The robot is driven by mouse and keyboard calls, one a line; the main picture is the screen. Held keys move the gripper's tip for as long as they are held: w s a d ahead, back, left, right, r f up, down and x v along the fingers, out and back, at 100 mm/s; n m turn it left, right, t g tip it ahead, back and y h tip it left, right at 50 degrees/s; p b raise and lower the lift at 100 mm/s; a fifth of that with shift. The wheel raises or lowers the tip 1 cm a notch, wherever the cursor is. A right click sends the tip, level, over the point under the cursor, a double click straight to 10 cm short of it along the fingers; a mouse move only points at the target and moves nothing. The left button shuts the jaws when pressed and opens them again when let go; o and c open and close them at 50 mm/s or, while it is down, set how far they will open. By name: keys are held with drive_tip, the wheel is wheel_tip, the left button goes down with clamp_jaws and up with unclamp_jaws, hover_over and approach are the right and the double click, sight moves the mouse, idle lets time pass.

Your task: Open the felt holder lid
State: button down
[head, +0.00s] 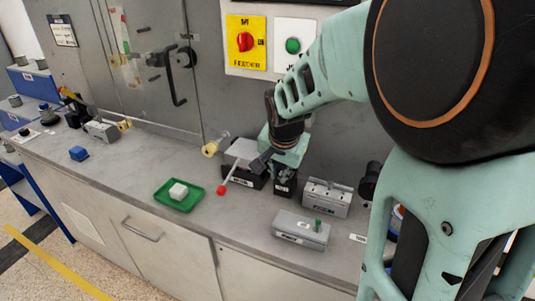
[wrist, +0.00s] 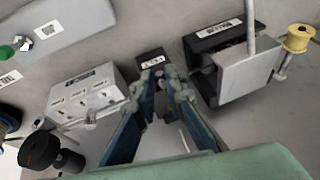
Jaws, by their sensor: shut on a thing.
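The felt holder appears to be the small black box with a white label (head: 284,188) on the bench. It also shows at the top centre of the wrist view (wrist: 151,59). My gripper (head: 276,168) points down at it, with its fingertips right at the box's upper edge. In the wrist view my gripper's fingers (wrist: 163,76) come close together beside the box and are shut on its lid. The gripped part is mostly hidden by the fingertips. I cannot tell whether the lid is raised.
A black box with a grey plate (wrist: 245,75) stands close on one side. A grey slotted block (wrist: 82,98) stands close on the other.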

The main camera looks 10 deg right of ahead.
drive_tip(key=shift+w+d+r+g+y+p, duration=0.15)
drive_tip(key=shift+r+g+p, duration=0.25)
drive_tip(key=shift+p, duration=0.7)
drive_tip(key=shift+w+d+r+g+y+p, duration=0.15)
drive_tip(key=shift+r+p, duration=0.3)
drive_tip(key=shift+p, duration=0.6)
drive_tip(key=shift+r+g+y+p, duration=0.2)
drive_tip(key=shift+r+g+p, duration=0.2)
drive_tip(key=shift+p, duration=0.7)
drive_tip(key=p, duration=0.1)
drive_tip(key=r+g+p, duration=0.1)
drive_tip(key=p, duration=0.1)
drive_tip(key=shift+w+d+r+y, duration=0.1)
drive_tip(key=shift+w+d+y, duration=0.1)
drive_tip(key=shift+w+y, duration=0.1)
drive_tip(key=shift+w+r+g+y+p, duration=0.15)
drive_tip(key=shift+g+y+p, duration=0.15)
drive_tip(key=shift+g+p, duration=0.25)
drive_tip(key=c, duration=2)
unclamp_jaws()
drive_tip(key=shift+o, duration=0.2)
drive_tip(key=shift+f, duration=0.2)
